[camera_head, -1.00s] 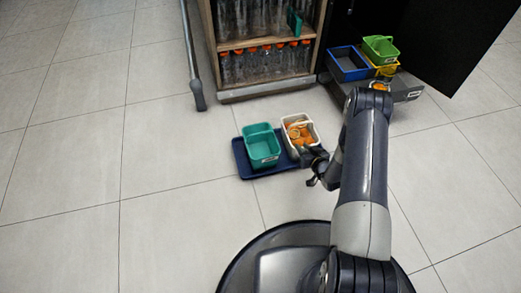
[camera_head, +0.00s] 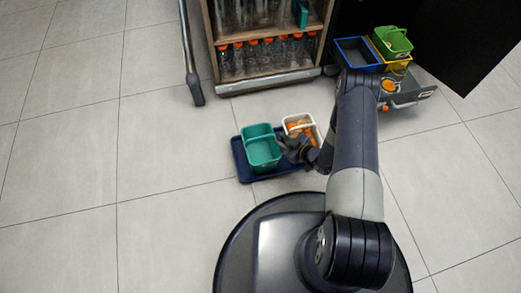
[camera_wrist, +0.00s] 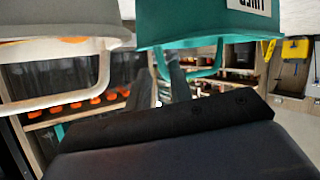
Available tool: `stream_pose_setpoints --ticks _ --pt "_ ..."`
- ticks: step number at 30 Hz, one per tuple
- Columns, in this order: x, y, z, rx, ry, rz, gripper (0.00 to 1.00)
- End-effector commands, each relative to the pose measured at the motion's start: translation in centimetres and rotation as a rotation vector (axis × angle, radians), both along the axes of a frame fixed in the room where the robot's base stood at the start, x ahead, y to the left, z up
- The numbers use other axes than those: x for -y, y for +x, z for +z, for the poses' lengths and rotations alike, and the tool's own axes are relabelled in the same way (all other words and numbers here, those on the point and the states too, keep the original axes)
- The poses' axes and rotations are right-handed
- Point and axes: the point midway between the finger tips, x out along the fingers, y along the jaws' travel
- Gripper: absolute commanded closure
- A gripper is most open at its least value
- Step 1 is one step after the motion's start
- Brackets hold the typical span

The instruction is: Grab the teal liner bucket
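The teal bucket (camera_head: 263,154) stands on a dark blue tray (camera_head: 244,175) on the floor, left of a white bucket (camera_head: 290,121) holding orange fruit. Its interior looks empty in the head view. My gripper (camera_head: 284,146) is at the teal bucket's right side, in front of the white bucket, partly hiding both. In the wrist view, the teal bucket (camera_wrist: 195,24) fills the upper middle with a pale label, and its handle loop lies near my fingertips. My gripper (camera_wrist: 158,75) shows two dark fingers with a gap between them. Contact with the bucket is unclear.
A bottle shelf (camera_head: 262,62) stands behind the tray.

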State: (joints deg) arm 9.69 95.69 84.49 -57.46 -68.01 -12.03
Motion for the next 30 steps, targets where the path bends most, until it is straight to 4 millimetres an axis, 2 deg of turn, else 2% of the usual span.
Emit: stream_pose_setpoints --ticks 8,16,26,30 --pt "-1.6 1.3 -1.1 0.001 0.001 0.000 0.79" --pt "-4.2 3.4 -2.5 0.003 0.000 0.000 0.79" --pt "-4.6 3.9 -2.5 -0.001 0.000 -0.004 0.79" --pt "-4.6 3.8 -2.5 -0.001 0.000 -0.004 0.90"
